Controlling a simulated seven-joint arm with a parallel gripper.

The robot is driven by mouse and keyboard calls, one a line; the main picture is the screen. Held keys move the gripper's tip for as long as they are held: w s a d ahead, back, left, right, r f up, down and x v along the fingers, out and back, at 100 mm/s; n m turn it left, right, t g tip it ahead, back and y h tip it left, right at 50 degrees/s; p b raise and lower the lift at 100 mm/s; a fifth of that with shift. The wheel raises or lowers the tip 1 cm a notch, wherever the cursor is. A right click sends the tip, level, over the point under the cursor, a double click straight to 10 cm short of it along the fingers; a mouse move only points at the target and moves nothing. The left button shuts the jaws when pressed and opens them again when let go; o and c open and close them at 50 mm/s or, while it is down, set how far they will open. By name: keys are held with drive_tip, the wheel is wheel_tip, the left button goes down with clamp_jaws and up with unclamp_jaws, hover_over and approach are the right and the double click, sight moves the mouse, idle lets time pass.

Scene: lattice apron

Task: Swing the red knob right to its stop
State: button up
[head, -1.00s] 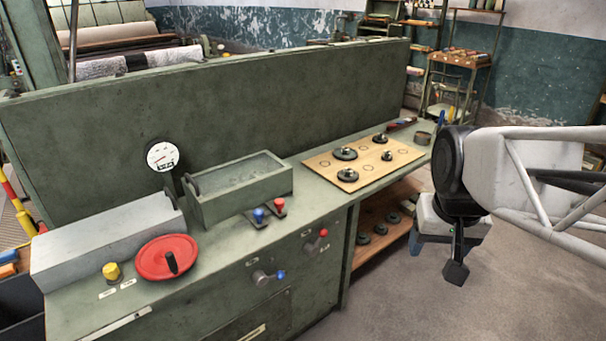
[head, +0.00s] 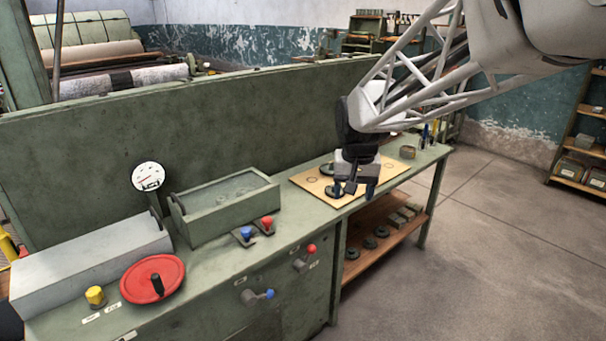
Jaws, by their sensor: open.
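A red knob (head: 311,248) sits on the end of a short lever on the bench's front panel, up and to the right of the lever's grey pivot (head: 299,264). Another red knob (head: 267,221) tops a small lever on the bench top, beside a blue-topped one (head: 246,232). The frames do not show which red knob the task means. My gripper (head: 353,190) points down, open and empty, over the wooden board, to the right of and apart from both red knobs. It hides part of the board.
A blue knob (head: 268,294) on a lever is lower on the front panel. A red handwheel (head: 135,288), a yellow knob (head: 95,296), a green open-topped box (head: 225,215) and a gauge (head: 148,177) stand left. The wooden board (head: 311,190) holds dark discs. A tall green panel (head: 200,130) backs the bench.

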drive_tip(key=w+a+f, duration=0.4)
drive_tip(key=w+a, duration=0.2)
drive_tip(key=w, duration=0.1)
drive_tip(key=w+a+f, duration=0.4)
drive_tip(key=w+a, duration=0.2)
drive_tip(key=w, duration=0.2)
drive_tip(key=g, duration=0.1)
hover_over(267, 218)
drive_tip(key=f, duration=1.2)
drive_tip(key=shift+s+d+f, duration=0.2)
drive_tip(key=shift+s+f, duration=0.05)
drive_tip(key=shift+w+a+f, duration=0.1)
drive_tip(key=shift+a+f, duration=0.15)
drive_tip(key=shift+f, duration=0.1)
drive_tip(key=shift+f, duration=3.8)
